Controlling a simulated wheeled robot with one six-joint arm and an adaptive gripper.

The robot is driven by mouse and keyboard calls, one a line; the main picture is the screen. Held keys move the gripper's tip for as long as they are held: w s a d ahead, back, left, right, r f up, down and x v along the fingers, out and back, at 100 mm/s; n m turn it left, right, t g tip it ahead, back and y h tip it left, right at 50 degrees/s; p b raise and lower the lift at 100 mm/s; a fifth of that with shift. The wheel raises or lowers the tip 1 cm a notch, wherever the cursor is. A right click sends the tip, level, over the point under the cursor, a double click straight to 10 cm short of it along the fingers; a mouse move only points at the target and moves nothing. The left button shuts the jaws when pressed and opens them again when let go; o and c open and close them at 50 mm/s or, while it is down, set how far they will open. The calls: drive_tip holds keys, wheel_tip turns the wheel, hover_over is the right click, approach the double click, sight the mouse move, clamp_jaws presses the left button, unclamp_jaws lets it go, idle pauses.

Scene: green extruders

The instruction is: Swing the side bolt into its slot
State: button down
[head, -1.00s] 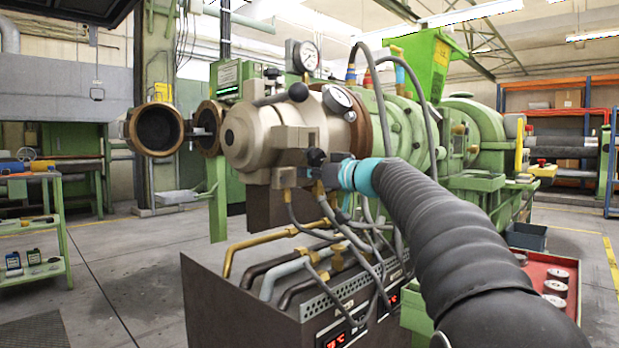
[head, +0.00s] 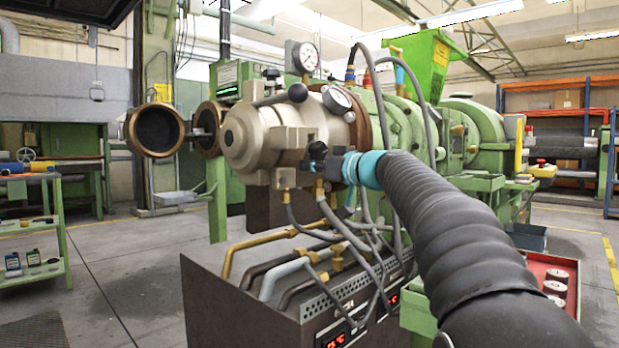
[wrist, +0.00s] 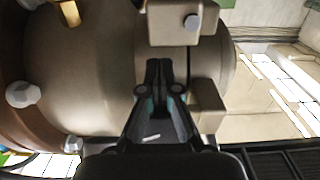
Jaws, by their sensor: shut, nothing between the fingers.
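The beige extruder head (head: 250,135) fills the middle of the head view, with blocky lugs (head: 293,142) on its near side. My gripper (head: 320,158) is at that side, small and partly merged with the hoses behind it. In the wrist view my gripper (wrist: 158,72) is shut and empty, its dark fingers together over the curved beige housing. The fingertips lie just left of the gap between an upper lug (wrist: 180,22) with a grey bolt head and a lower lug (wrist: 207,108). I cannot pick out the side bolt for sure; contact cannot be told.
Two pressure gauges (head: 306,56) and a black ball knob (head: 298,92) stand above the head. Hoses and pipes (head: 290,255) hang below, over a dark heater box (head: 235,305). An open round flange (head: 155,130) is at left.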

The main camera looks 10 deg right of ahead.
drive_tip(key=shift+r, duration=0.25)
drive_tip(key=shift+s+r, duration=0.25)
drive_tip(key=shift+r, duration=0.45)
drive_tip(key=shift+d+r+p, duration=0.1)
drive_tip(key=shift+r+p, duration=0.25)
drive_tip(key=f+b, duration=0.1)
drive_tip(key=s+d+f+b, duration=0.1)
drive_tip(key=shift+s+d+f+b, duration=0.1)
drive_tip(key=shift+s+f+b, duration=0.15)
drive_tip(key=shift+b, duration=0.1)
drive_tip(key=v, duration=0.8)
drive_tip(key=shift+f, duration=0.45)
